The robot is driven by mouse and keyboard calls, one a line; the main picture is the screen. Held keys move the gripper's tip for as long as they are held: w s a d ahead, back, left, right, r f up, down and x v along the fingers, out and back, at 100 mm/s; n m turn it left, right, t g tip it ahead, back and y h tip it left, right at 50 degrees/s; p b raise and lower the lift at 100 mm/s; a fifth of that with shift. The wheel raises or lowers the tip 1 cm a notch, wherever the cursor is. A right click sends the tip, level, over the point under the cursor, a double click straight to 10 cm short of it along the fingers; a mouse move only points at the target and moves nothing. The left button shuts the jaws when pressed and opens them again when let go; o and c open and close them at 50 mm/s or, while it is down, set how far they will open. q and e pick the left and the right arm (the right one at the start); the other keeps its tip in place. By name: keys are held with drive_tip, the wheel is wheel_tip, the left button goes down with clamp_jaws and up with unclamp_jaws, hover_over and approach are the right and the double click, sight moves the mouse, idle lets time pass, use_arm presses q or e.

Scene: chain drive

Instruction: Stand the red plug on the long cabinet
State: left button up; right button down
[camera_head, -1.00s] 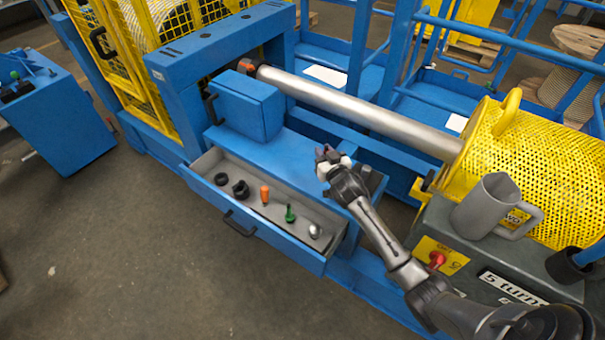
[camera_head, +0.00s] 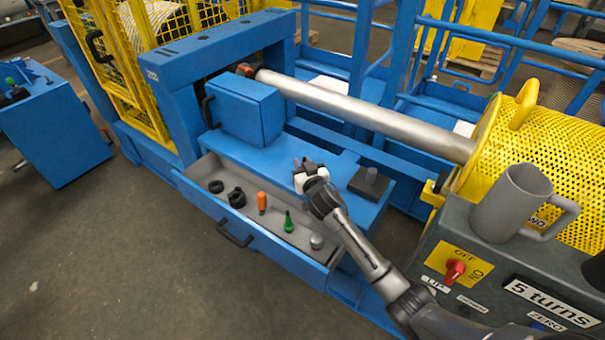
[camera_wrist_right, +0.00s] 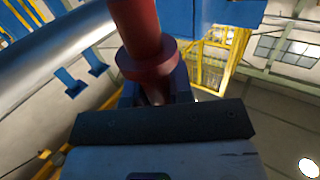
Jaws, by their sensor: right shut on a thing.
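My right gripper (camera_head: 306,175) is over the blue top of the long cabinet (camera_head: 335,170), to the left of a dark block on it. It is shut on the red plug, which shows small and dark red between the fingers in the head view. In the right wrist view, the red plug (camera_wrist_right: 142,40) is a round red shaft with a wide collar, held in the dark fingers (camera_wrist_right: 157,92). I cannot tell whether the plug touches the cabinet top. My left gripper is not in view.
The cabinet's drawer (camera_head: 245,235) is open, with black rings, an orange-handled piece (camera_head: 262,203), a green piece (camera_head: 288,222) and a grey knob. A blue box (camera_head: 245,110) and dark block (camera_head: 370,183) stand on top. A steel roller (camera_head: 370,115) runs behind. A grey mug (camera_head: 510,203) is at right.

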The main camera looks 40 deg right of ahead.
wheel_tip(320, 180, down, 2)
drive_tip(key=shift+b, duration=0.6)
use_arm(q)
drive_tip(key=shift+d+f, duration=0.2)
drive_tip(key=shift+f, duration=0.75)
use_arm(e)
drive_tip(key=shift+r, duration=0.1)
drive_tip(key=c, duration=1)
unclamp_jaws()
drive_tip(key=shift+f, duration=0.2)
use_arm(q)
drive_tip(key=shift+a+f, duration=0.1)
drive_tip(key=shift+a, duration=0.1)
use_arm(e)
drive_tip(key=shift+r, duration=0.15)
